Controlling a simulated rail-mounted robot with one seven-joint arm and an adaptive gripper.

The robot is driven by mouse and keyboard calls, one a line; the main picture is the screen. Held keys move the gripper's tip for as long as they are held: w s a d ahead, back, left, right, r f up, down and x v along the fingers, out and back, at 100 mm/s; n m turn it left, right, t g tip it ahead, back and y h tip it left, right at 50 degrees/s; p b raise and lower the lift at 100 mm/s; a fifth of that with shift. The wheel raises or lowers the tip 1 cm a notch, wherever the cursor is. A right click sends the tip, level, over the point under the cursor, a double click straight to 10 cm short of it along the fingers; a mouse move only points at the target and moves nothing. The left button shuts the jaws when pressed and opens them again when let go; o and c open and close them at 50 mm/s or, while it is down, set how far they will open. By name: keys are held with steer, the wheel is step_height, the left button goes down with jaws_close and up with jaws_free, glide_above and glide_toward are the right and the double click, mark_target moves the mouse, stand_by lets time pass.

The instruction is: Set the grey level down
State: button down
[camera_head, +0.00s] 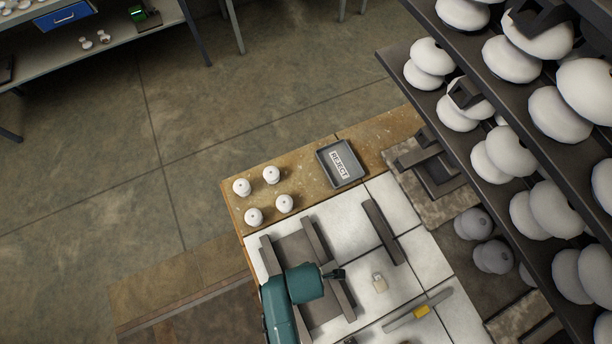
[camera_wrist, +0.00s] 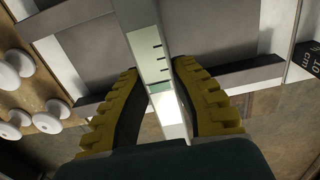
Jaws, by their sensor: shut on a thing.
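The grey level (camera_wrist: 152,52) is a long pale bar with dark tick marks and a pale green window, seen in the wrist view. It runs from the top edge down between the two yellow-and-black fingers of my gripper (camera_wrist: 155,74), which is shut on it. Dark rails and a grey plate show behind it. Its lower end is hidden by my wrist, and whether it touches anything beneath is unclear. In the head view my teal arm covers the fingers, and I cannot make out the held level there.
A grey fixture with rails (camera_head: 318,243) lies under my arm on the white-tiled bench. Several white insulators (camera_head: 271,175) and a REJECT tray (camera_head: 341,164) stand behind. A loaded rack (camera_head: 545,118) rises right.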

steer(key=shift+w+f+b, duration=0.1)
steer(key=shift+f+b, duration=0.2)
steer(key=shift+f, duration=1.85)
steer(key=shift+f, duration=0.1)
steer(key=shift+f, duration=0.4)
steer(key=c, duration=1)
jaws_free()
